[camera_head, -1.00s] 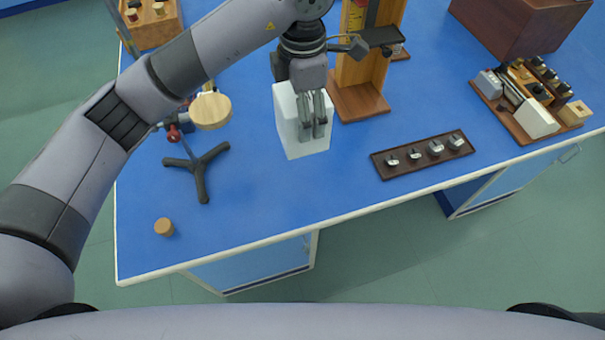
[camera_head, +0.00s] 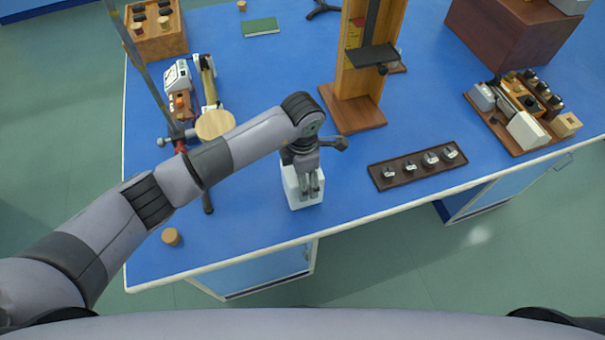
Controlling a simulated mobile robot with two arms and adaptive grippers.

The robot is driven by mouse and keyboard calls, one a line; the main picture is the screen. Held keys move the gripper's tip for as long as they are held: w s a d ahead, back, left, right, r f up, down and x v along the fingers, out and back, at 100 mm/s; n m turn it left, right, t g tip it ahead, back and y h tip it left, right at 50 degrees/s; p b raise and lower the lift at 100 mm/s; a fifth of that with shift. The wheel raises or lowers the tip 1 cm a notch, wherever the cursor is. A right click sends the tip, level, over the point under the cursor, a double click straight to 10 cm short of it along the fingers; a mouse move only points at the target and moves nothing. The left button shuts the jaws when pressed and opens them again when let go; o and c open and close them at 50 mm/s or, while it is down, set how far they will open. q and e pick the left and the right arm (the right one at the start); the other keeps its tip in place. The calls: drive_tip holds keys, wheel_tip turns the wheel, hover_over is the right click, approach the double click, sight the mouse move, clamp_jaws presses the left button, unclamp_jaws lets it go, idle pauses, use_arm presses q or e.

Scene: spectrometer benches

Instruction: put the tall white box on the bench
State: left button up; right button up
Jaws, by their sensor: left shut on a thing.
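The tall white box (camera_head: 290,186) is in the middle of the head view, over the front part of the blue bench (camera_head: 235,225). My left gripper (camera_head: 313,195) comes down on it from above, with its fingers shut on it. The box looks upright. I cannot tell whether its base touches the bench top. The gripper and wrist hide part of the box. My right gripper is not in view.
A wooden stand (camera_head: 358,110) is behind the box. A dark tray (camera_head: 420,165) with several small metal pieces is to the right. A cork (camera_head: 171,237) is near the front left edge.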

use_arm(q)
drive_tip(key=shift+f, duration=0.25)
drive_tip(key=shift+f, duration=0.15)
drive_tip(key=o, duration=1.6)
